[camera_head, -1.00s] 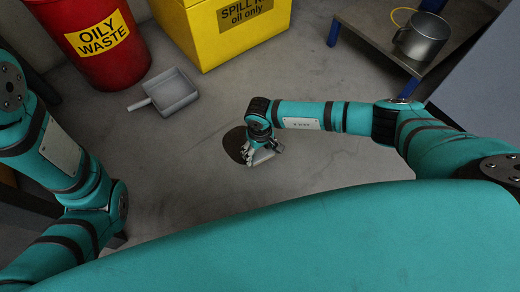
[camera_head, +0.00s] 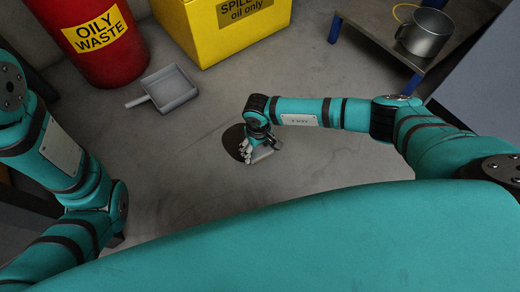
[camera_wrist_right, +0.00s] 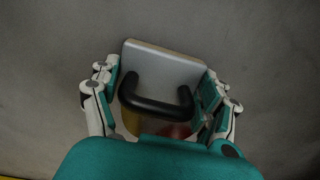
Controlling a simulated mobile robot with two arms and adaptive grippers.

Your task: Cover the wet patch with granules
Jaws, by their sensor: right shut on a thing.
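The wet patch is a dark, roughly round stain (camera_head: 231,137) on the grey floor in the middle of the head view. My right gripper (camera_head: 250,157) is over its lower right part and hides some of it. In the right wrist view my right gripper (camera_wrist_right: 160,105) is shut on a pale grey, flat-faced tool (camera_wrist_right: 165,62) with a black bar handle (camera_wrist_right: 155,106). The tool also shows in the head view (camera_head: 263,154), small and partly covered. I cannot make out granules. My left arm is at the left; its gripper is not in view.
A grey dustpan (camera_head: 170,88) lies on the floor up left of the patch. A red oily waste bin (camera_head: 97,52) and a yellow spill box (camera_head: 222,45) stand behind it. A low shelf (camera_head: 400,45) at the upper right holds a metal pot (camera_head: 425,33).

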